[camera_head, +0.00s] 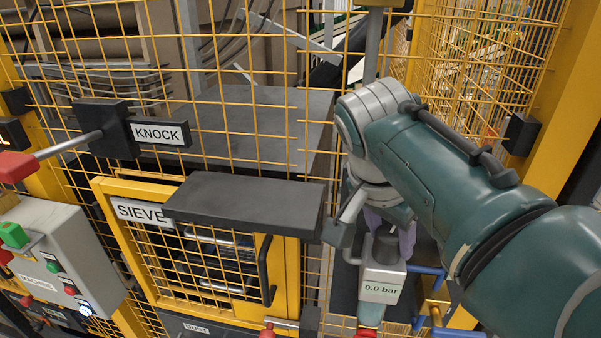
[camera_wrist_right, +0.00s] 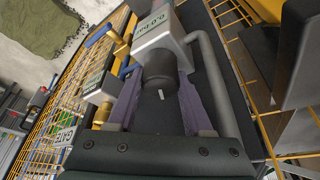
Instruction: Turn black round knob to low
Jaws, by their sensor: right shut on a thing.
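The black round knob (camera_head: 385,247) sits on top of a grey box with a "0.0 bar" display (camera_head: 382,290). In the right wrist view the knob (camera_wrist_right: 160,66) shows a short white mark on its near face. My right gripper (camera_head: 390,228) comes down on the knob from above. Its purple fingers lie on either side of the knob, and it is shut on it; the wrist view shows the same gripper (camera_wrist_right: 159,92). The fingers hide part of the knob's sides. I cannot read any low marking. My left gripper is not in view.
A grey pipe (camera_wrist_right: 207,75) runs close beside the right finger. Blue-handled brass valves (camera_head: 434,297) stand right of the box. A yellow mesh guard (camera_head: 245,60), the dark SIEVE shelf (camera_head: 245,200), the KNOCK lever (camera_head: 75,145) and a button box (camera_head: 62,260) lie left.

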